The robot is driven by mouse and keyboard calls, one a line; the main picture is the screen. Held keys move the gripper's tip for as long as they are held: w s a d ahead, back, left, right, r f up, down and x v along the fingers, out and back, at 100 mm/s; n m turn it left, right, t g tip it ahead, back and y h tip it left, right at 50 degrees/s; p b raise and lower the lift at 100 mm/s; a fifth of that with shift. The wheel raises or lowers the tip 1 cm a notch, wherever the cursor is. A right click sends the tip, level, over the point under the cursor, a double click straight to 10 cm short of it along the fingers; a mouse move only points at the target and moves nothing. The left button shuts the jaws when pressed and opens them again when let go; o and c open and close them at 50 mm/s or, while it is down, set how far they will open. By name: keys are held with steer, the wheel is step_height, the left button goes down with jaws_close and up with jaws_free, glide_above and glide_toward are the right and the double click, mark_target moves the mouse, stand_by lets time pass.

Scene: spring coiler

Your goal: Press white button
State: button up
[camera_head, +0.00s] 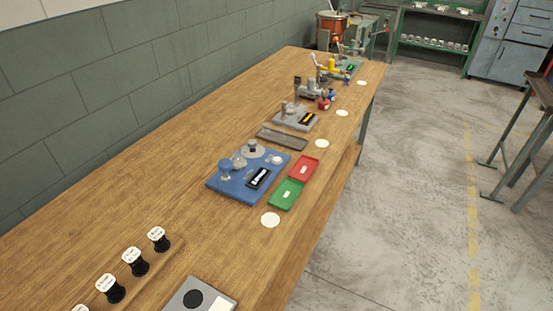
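A blue base plate (222,187) lies on the wooden workbench and carries several grey round parts. A small whitish round piece (276,160) sits near its right corner; it may be the white button, but it is too small to tell. A black panel with a white strip (259,177) lies on the front part of the plate. My gripper is not in view.
A green tray (286,194) and a red tray (303,168) lie beside the plate. White discs (270,220) line the bench's right edge. Black spools (135,262) and a grey box (199,297) are nearer. Other devices (297,117) stand farther back.

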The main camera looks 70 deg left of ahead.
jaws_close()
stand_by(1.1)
